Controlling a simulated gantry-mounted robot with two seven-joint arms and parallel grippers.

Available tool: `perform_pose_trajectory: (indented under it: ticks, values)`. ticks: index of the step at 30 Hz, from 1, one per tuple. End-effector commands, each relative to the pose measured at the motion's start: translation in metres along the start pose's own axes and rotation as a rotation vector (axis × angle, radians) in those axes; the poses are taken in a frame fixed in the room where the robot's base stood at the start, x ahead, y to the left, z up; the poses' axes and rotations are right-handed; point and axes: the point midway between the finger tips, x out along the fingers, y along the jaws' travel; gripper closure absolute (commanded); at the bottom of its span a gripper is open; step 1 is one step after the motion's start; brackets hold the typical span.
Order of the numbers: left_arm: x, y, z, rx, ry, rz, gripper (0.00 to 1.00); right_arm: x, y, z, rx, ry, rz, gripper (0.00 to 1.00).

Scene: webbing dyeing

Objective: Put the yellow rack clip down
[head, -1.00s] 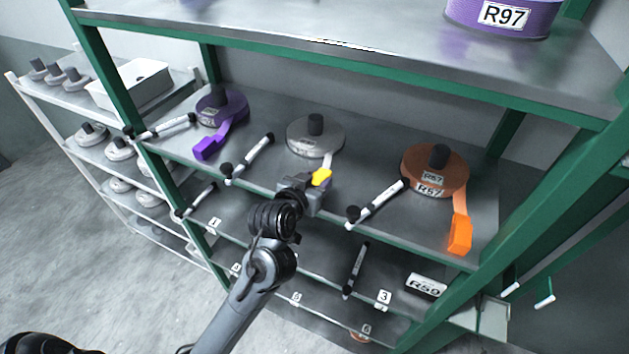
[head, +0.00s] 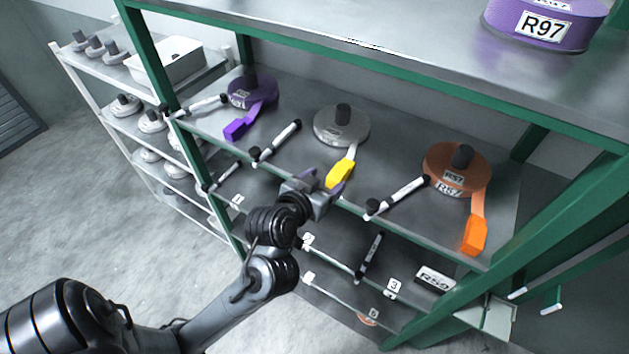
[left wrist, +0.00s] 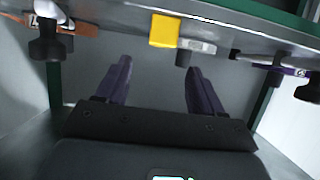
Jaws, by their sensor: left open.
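The yellow rack clip (head: 341,174) is at the free end of the light webbing strip that comes off the grey roll (head: 341,125). It lies at the front edge of the green-framed shelf. My left gripper (head: 330,196) is open and empty, just in front of the clip and slightly below it. In the left wrist view the yellow clip (left wrist: 164,30) shows beyond the two spread fingers (left wrist: 160,85), apart from them, with the grey roll's edge beside it. My right gripper is not in view.
A purple roll with a purple clip (head: 236,129) is to the left; an orange-brown roll with an orange clip (head: 474,236) is to the right. Black-and-white bars (head: 398,195) jut from the shelf front between them. A white rack (head: 100,115) stands at far left.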

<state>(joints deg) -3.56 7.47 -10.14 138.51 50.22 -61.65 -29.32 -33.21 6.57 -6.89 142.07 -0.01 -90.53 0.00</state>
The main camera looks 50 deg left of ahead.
Motion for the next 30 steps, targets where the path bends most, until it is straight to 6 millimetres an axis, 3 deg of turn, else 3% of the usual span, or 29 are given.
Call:
perform_pose_trajectory:
  ticks: [3, 8, 13, 17, 21, 24, 27, 30]
  values:
    - [-0.021, 0.000, -0.003, 0.000, -0.004, 0.000, 0.32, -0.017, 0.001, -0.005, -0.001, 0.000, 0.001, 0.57]
    - [-0.035, 0.000, -0.001, 0.000, -0.004, 0.000, 0.32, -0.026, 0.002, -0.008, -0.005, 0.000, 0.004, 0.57]
    - [-0.043, 0.011, 0.018, 0.029, -0.063, 0.048, 0.32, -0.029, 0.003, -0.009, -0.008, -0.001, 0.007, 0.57]
    - [-0.051, 0.032, 0.065, 0.094, -0.214, 0.146, 0.32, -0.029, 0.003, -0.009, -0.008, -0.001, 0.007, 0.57]
    - [-0.073, 0.050, 0.134, 0.185, -0.449, 0.240, 0.32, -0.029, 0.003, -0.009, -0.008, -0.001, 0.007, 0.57]
    - [-0.095, 0.052, 0.179, 0.248, -0.612, 0.273, 0.32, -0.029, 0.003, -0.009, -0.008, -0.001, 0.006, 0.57]
    - [-0.116, 0.049, 0.211, 0.302, -0.737, 0.284, 0.32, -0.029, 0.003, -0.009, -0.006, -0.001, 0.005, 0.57]
    - [-0.129, 0.045, 0.230, 0.338, -0.814, 0.284, 0.32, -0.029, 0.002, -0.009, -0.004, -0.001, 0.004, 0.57]
